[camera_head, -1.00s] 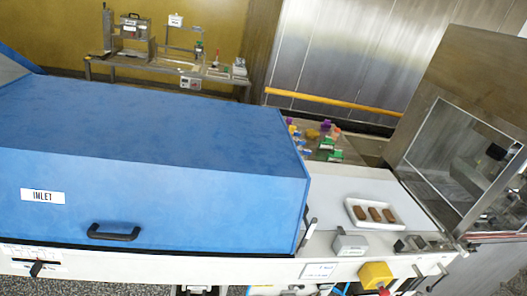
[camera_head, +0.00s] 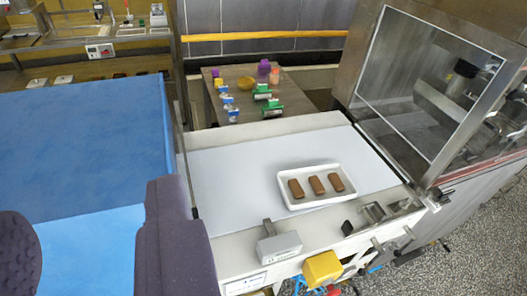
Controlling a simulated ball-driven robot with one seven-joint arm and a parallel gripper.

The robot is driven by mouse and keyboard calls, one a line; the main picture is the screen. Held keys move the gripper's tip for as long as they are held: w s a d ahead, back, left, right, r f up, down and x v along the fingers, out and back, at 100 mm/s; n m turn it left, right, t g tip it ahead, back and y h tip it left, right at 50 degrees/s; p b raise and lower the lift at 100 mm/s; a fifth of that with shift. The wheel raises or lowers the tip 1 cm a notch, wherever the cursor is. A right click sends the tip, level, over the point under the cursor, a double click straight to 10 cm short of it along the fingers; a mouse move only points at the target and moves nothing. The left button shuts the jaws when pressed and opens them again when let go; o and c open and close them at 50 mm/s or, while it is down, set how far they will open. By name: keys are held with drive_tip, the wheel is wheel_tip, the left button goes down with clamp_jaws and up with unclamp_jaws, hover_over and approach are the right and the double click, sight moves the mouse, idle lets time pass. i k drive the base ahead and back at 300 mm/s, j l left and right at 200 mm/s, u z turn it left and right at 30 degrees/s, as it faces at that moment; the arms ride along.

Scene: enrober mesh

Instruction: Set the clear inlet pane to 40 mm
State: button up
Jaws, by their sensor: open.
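My gripper (camera_head: 97,225) shows as two dark padded fingers at the lower left, wide apart with nothing between them. They appear in front of the blue hood (camera_head: 85,135). A thin dark upright edge (camera_head: 184,150) stands at the hood's right end, beside the pale belt; I cannot tell whether it is the inlet pane seen edge-on. A large clear framed pane (camera_head: 425,75) is on the steel machine at the right, well away from my gripper. No 40 mm mark is readable.
A white tray (camera_head: 284,192) with three brown bars lies on the pale belt (camera_head: 232,185). A grey box (camera_head: 279,247) and yellow block (camera_head: 322,267) are along the front edge. Behind, a low table (camera_head: 292,105) holds coloured items. Speckled floor (camera_head: 480,240) is open at right.

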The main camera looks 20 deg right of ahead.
sight(195, 212)
drive_tip(key=i+l, duration=0.15)
drive_tip(key=i, duration=0.9)
